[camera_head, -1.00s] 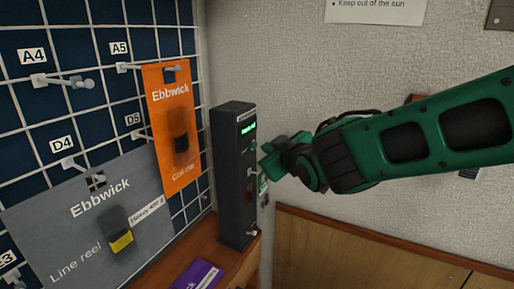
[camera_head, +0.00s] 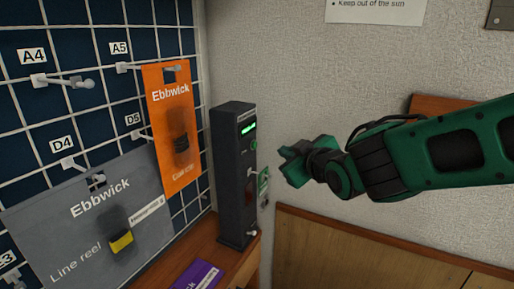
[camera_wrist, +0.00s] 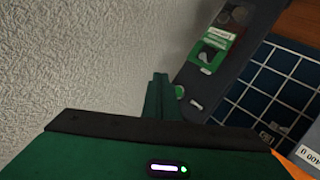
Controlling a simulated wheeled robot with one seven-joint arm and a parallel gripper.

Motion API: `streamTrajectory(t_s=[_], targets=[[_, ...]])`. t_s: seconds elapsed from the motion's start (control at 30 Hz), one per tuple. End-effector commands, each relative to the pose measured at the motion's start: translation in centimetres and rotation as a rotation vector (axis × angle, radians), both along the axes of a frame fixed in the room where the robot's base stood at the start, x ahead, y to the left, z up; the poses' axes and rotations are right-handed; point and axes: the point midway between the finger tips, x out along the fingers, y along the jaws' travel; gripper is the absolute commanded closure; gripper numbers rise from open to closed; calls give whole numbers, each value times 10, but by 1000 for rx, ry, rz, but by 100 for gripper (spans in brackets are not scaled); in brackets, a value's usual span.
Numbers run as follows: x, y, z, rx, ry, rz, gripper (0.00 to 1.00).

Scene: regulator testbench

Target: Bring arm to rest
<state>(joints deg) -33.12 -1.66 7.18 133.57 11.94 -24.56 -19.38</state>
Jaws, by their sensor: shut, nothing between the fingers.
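My green gripper (camera_head: 286,164) is at the end of my arm, which reaches in from the right in the head view. It points left toward the dark upright box (camera_head: 234,175) with a small green-lit display, with a gap between them. In the wrist view my gripper's fingers (camera_wrist: 159,78) are together and hold nothing. The dark box (camera_wrist: 225,55) shows there beyond the fingers, with a green and white card or label on it.
A wire grid wall (camera_head: 28,118) with hooks carries an orange package (camera_head: 173,100) and a grey package (camera_head: 80,220). A purple package (camera_head: 197,275) lies on the wooden ledge (camera_head: 228,260). Wood panelling (camera_head: 360,255) lines the lower wall.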

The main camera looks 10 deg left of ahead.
Motion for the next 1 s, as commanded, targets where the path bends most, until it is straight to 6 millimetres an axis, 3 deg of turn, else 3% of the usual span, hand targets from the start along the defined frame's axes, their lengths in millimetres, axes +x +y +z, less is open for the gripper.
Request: streamTrajectory(t_s=[0.2,0.27,0.33,0.47,0.5,0.67,0.8,0.87,1.0], targets=[[2,-5,-1,-3,7,-10,100],[4,-17,-4,-7,25,-33,100],[9,-42,-10,-17,63,-79,100],[13,-115,-28,-36,183,-219,100],[11,-141,-35,-38,228,-270,100],[-14,-239,-62,-33,417,-475,100],[-56,-318,-84,-1,591,-661,100],[-80,-348,-92,22,669,-743,100],[-149,-406,-111,96,863,-932,100]])
